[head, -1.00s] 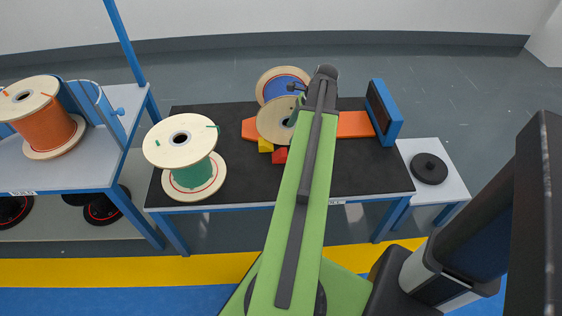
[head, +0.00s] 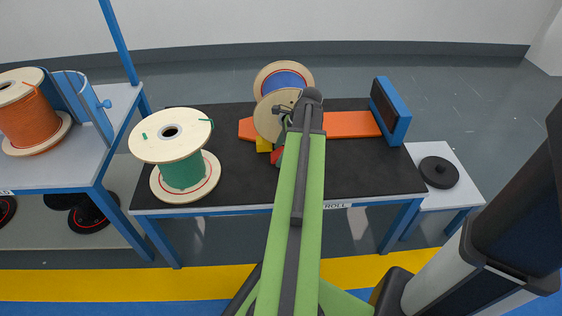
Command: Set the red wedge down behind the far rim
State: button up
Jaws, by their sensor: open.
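The red wedge (head: 276,157) is on the black table mat at the near side of the reel, partly hidden by my arm. The reel has a far rim (head: 268,76), a pale wooden disc, and a near rim (head: 266,122), with blue cable (head: 284,80) between. A yellow wedge (head: 264,145) sits against the near rim, left of the red wedge. My gripper (head: 282,111) is open, small and dark, in front of the near rim's upper part in the picture. It looks empty and apart from the red wedge.
Orange bars (head: 352,124) flank the reel. A blue-framed panel (head: 390,110) stands at the table's right end. A green-cable reel (head: 181,160) stands upright on the left. The black mat (head: 375,170) is clear at the front right.

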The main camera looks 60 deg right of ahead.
jog(key=shift+r, duration=0.1)
grip_shut()
dwell(0.3)
